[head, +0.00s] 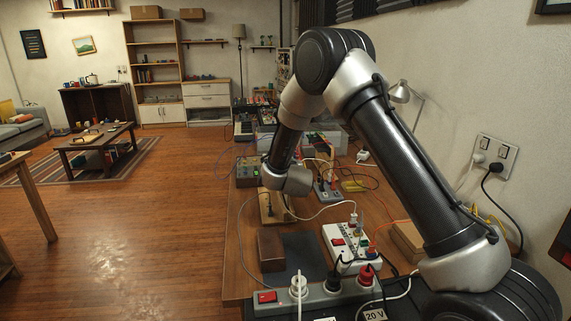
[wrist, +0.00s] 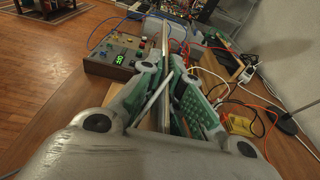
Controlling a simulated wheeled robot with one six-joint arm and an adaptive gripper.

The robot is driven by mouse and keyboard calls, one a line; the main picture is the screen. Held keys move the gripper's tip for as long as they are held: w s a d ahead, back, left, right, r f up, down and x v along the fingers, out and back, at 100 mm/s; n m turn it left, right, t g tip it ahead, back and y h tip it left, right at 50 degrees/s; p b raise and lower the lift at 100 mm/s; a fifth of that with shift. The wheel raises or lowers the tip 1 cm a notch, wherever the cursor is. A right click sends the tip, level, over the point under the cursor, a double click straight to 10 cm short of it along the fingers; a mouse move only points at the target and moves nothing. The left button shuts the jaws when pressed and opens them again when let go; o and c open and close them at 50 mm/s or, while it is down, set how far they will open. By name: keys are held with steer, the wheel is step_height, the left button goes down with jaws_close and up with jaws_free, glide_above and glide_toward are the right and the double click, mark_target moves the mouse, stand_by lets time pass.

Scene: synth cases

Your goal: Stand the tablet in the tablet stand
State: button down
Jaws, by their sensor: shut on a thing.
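In the wrist view my gripper (wrist: 165,82) has its green-padded fingers closed on a thin flat plate, seen nearly edge-on. I take this plate to be the tablet (wrist: 165,42); it stands up between the fingers, above the bench. Its face is hardly visible. In the head view the fingers and the tablet are mostly hidden behind my wrist. A tan wooden piece (head: 273,209) with a dark mark shows just below my wrist; it may be the tablet stand, but I cannot tell. No contact between tablet and stand can be made out.
A brown block (head: 270,249) and a dark mat (head: 304,256) lie nearer on the bench (head: 236,240). A white power strip (head: 350,246) with plugs and loose cables lies to the right. An instrument with a green display (wrist: 120,57) stands at left in the wrist view.

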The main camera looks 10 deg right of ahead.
steer(key=shift+f, duration=2.3)
steer(key=c, duration=1.5)
jaws_free()
steer(key=shift+f, duration=0.1)
steer(key=s, duration=0.4)
steer(key=s+r, duration=0.1)
steer(key=s, duration=0.2)
steer(key=s+r, duration=0.1)
steer(key=s, duration=0.3)
steer(key=shift+s+a+r, duration=0.15)
steer(key=shift+s, duration=0.2)
